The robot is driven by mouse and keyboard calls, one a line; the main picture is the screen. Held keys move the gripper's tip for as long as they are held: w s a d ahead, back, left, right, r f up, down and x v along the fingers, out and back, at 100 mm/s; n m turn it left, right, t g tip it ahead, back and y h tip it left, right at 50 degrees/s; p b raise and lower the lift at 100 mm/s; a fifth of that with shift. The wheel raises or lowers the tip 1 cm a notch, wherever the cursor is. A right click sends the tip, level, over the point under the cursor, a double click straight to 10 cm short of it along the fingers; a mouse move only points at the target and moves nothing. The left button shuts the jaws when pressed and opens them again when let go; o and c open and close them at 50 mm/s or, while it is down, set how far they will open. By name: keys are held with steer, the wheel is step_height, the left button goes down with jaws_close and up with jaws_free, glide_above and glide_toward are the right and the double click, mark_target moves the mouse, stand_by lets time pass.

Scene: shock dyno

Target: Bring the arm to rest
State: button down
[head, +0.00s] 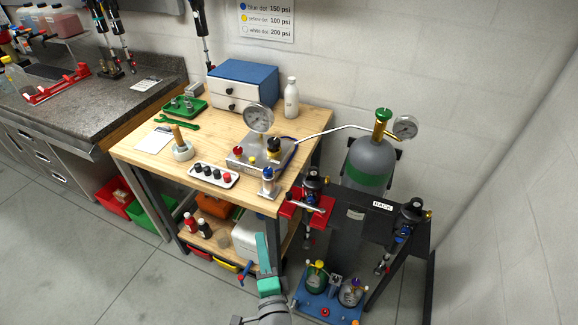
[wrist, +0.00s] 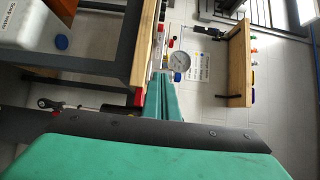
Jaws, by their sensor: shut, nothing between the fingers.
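My gripper (head: 262,240) shows at the bottom middle of the head view, with its teal fingers pointing up. It is in front of the wooden workbench, beside the lower shelf and left of the black rack. In the wrist view my gripper (wrist: 163,78) has its two teal fingers together, with nothing seen between them. A dark bar crosses the wrist view behind the large teal part near the camera. I cannot tell whether the fingers touch anything.
The workbench (head: 135,147) carries a gauge (head: 258,118), a blue drawer box (head: 243,84) and a white bottle (head: 291,98). A black rack (head: 352,200) with a grey-green gas cylinder (head: 371,158) stands right. Open floor (head: 110,270) lies at lower left.

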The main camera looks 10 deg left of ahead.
steer(key=s+d+f+n+h, duration=0.2)
steer(key=s+d+f+h, duration=0.15)
steer(key=s, duration=0.35)
steer(key=s+d+f+n+h, duration=0.25)
steer(key=s+d+f, duration=0.25)
steer(key=s, duration=0.3)
steer(key=s+d+r+n, duration=0.1)
steer(key=s+d+n, duration=0.1)
steer(key=s+n, duration=0.2)
steer(key=s+d+r+n+g, duration=0.1)
steer(key=s+d+n, duration=0.2)
steer(key=s, duration=0.6)
steer(key=shift+s+n+h, duration=0.4)
steer(key=shift+n, duration=0.65)
